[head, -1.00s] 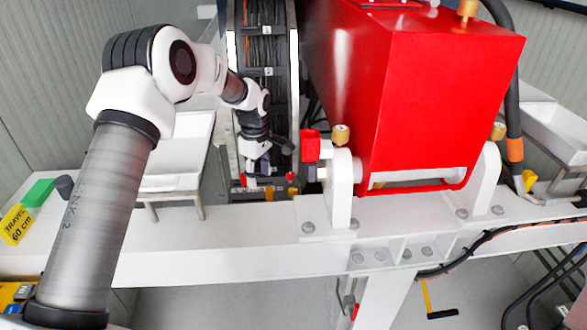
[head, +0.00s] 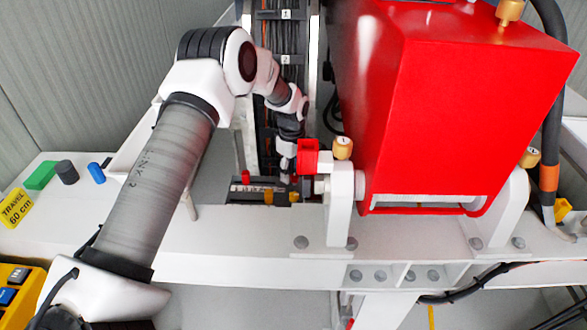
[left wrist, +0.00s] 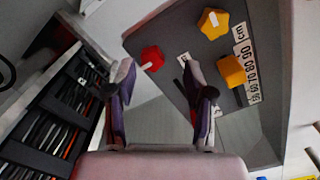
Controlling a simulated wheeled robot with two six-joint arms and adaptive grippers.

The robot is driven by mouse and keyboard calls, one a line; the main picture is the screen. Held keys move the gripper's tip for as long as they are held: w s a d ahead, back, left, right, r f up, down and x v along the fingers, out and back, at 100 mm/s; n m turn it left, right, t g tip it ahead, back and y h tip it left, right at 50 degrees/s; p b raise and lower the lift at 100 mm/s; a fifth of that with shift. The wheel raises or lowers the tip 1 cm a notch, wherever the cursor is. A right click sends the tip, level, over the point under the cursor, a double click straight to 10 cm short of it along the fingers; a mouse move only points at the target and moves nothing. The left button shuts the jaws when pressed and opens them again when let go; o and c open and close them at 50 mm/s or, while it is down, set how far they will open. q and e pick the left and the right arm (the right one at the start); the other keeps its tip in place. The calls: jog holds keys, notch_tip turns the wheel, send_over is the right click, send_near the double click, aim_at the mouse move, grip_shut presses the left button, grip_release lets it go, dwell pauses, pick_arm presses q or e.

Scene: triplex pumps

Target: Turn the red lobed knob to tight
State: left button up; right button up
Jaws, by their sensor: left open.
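The red lobed knob (left wrist: 152,58) shows in the left wrist view, with a pale bar across its face. It sits at the edge of a dark grey panel (left wrist: 180,45), beyond and between my open fingertips. My left gripper (left wrist: 160,85) is open and holds nothing; a gap to the knob appears to remain. In the head view my left gripper (head: 287,168) is small, over the low panel left of the red pump block, and its fingers are partly hidden. A small red piece (head: 245,176) stands there too; I cannot tell whether it is the same knob.
Two yellow knobs (left wrist: 213,23) (left wrist: 232,70) stand on the panel beside a numbered scale (left wrist: 245,60). A cable rack (left wrist: 60,110) lies left of the fingers. The large red housing (head: 450,100) and a red block (head: 308,157) stand right of my arm.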

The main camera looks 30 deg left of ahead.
aim_at(294, 180)
pick_arm(q)
jog(key=shift+w+d+f, duration=0.1)
jog(key=shift+w+f, duration=0.25)
jog(key=shift+f, duration=0.25)
jog(key=shift+w+d+f, duration=0.1)
jog(key=shift+w+f, duration=0.2)
jog(key=shift+f, duration=0.25)
jog(key=shift+s+a+r, duration=0.1)
jog(key=shift+s+r, duration=0.05)
jog(key=shift+s, duration=0.1)
jog(key=c, duration=0.4)
jog(key=shift+s, duration=0.1)
grip_shut()
pick_arm(e)
jog(key=shift+w+d, duration=0.1)
jog(key=shift+w, duration=0.25)
